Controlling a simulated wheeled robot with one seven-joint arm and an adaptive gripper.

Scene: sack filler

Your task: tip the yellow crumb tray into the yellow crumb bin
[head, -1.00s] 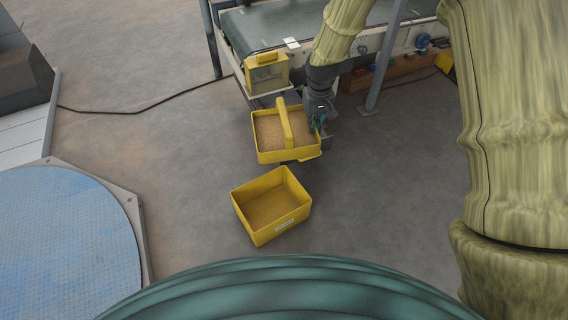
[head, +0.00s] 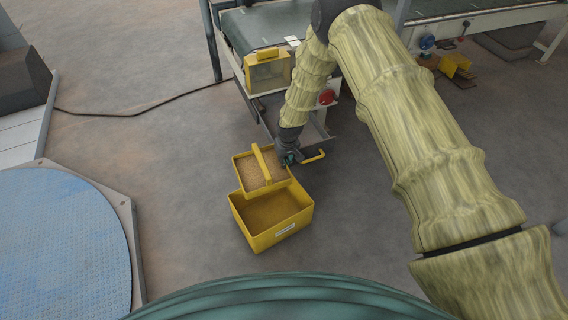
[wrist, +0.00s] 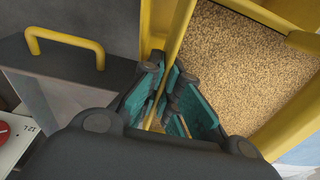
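The yellow crumb tray (head: 246,160) is full of tan crumbs and has a yellow bar handle across its top. In the head view it hangs upright, roughly level, over the back part of the yellow crumb bin (head: 278,236). The bin stands on the floor with a white label on its front; its inside looks brownish. My gripper (head: 289,158) is at the tray's right side. In the wrist view my gripper (wrist: 165,105) has its teal fingers on either side of a yellow bar of the tray (wrist: 270,14), closed on it. The crumbs fill the tray there.
A grey machine with a conveyor (head: 262,25) stands behind, with a yellow-framed box (head: 268,72) on it. A grey housing with a yellow handle (head: 314,157) is right of the tray. A blue round platform (head: 65,245) lies left. Floor around the bin is clear.

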